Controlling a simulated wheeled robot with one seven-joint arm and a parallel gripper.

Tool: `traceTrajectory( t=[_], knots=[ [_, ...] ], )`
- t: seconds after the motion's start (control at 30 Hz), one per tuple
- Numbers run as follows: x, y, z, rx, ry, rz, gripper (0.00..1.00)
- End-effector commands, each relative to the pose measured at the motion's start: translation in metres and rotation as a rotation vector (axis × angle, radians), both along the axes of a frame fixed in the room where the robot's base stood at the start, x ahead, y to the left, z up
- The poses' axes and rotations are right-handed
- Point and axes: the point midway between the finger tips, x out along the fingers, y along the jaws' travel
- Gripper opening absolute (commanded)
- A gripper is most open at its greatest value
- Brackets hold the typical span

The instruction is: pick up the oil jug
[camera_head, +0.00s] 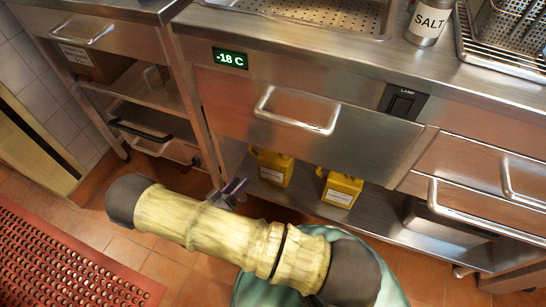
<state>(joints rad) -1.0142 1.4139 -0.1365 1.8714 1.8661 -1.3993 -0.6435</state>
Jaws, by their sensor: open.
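Two yellow jugs with white labels stand upright on the low steel shelf under the counter. The left jug (273,168) is nearer my gripper, and the right jug (341,188) stands a little apart from it. I cannot read their labels, so I cannot tell which one is the oil jug. My gripper (237,187) is small in view at the shelf's front edge, just left of the left jug. It is open, and no jug is between its fingers. My own arm hides part of the gripper and the floor.
A drawer with a handle (297,112) overhangs the low shelf (385,215). A steel container (440,222) sits on the shelf at right. A salt shaker (428,22) stands on the counter. A red perforated mat (60,265) lies at lower left. The shelf between right jug and container is clear.

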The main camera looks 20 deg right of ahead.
Motion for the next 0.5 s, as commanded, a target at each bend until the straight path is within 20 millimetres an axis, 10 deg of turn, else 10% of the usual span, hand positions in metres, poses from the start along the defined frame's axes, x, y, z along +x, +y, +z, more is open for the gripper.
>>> traceTrajectory(
  t=[0.5],
  knots=[
    [0.012,-0.016,-0.002,-0.001,-0.002,-0.009,0.46]
  ],
)
